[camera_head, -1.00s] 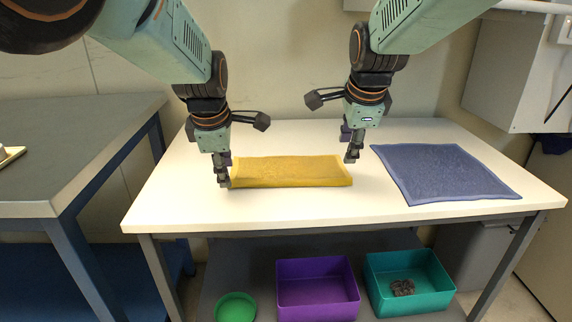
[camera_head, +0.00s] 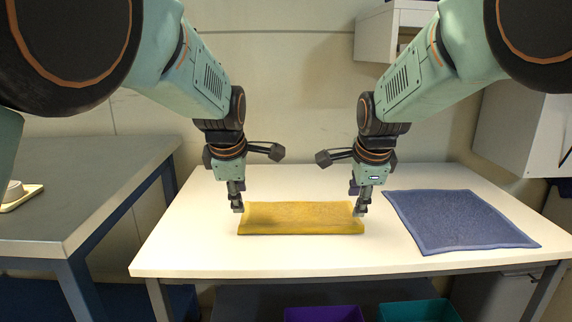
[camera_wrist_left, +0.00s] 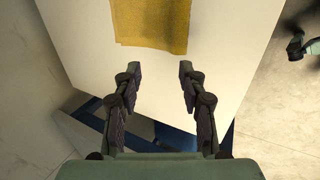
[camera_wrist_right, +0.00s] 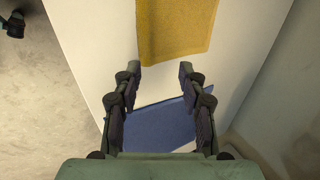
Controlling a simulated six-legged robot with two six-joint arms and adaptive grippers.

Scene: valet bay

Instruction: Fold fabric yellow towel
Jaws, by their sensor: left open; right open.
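The yellow towel (camera_head: 302,219) lies on the white table as a narrow strip, wider than it is deep, with a thick front edge. My left gripper (camera_head: 238,208) is at its left end and my right gripper (camera_head: 360,210) is at its right end, both pointing down. In the left wrist view the towel (camera_wrist_left: 150,22) lies beyond the open, empty fingers (camera_wrist_left: 158,68). In the right wrist view the towel (camera_wrist_right: 175,28) is just past the open, empty fingers (camera_wrist_right: 158,68). Whether the fingertips touch the cloth cannot be told.
A blue towel (camera_head: 460,220) lies flat on the white table (camera_head: 200,240), right of my right gripper. A grey table (camera_head: 80,190) stands at the left. Purple (camera_head: 322,314) and teal (camera_head: 420,311) bins sit below. The table front is clear.

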